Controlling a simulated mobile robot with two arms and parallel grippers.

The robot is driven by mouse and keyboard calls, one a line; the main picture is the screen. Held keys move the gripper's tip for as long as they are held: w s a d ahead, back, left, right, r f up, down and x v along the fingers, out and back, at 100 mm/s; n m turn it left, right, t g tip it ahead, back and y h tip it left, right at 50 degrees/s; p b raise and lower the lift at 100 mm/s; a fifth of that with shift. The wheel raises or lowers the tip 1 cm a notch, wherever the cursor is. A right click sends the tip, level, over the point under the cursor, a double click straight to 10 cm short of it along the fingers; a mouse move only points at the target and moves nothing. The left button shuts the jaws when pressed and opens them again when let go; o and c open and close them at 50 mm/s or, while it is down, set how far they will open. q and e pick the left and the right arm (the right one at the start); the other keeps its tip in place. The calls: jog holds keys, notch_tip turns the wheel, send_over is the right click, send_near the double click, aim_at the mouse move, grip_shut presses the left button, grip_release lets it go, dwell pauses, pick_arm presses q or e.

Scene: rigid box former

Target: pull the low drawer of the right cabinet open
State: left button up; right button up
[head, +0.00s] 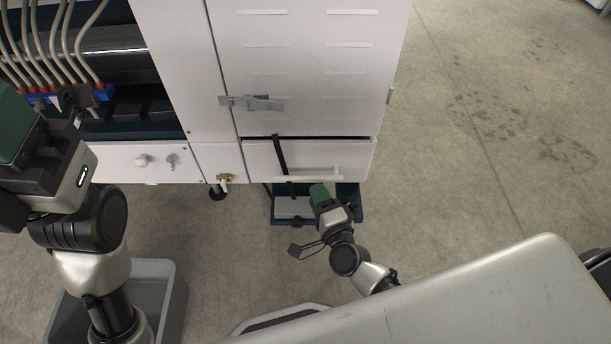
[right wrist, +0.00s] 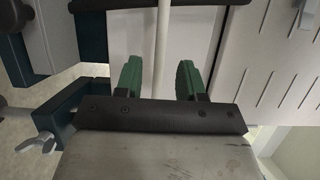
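The low drawer (head: 345,158) of the right cabinet (head: 310,70) has a white front with a thin dark gap along its top edge. Its pale bar handle (head: 325,178) runs across the lower front and also shows in the right wrist view (right wrist: 162,50). My right gripper (head: 317,190) is at the handle. In the right wrist view its green fingers (right wrist: 160,80) stand apart on either side of the bar, with a visible gap on each side. My left gripper (head: 15,125) is at the far left, near the left cabinet; its fingertips are not clearly shown.
A dark strap (head: 282,160) hangs across the drawer front. A grey latch (head: 252,102) crosses the door above. A brass valve (head: 225,178) sticks out left of the drawer. A teal tray (head: 280,220) is below. A grey bin (head: 170,300) stands lower left. The floor at right is clear.

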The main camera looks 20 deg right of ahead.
aim_at(301, 165)
jog(key=w, duration=0.2)
jog(key=w+b, duration=0.1)
jog(key=w, duration=0.3)
jog(key=shift+w+a, duration=0.1)
jog(key=shift+a, duration=0.25)
jog(key=shift+c, duration=0.3)
grip_shut()
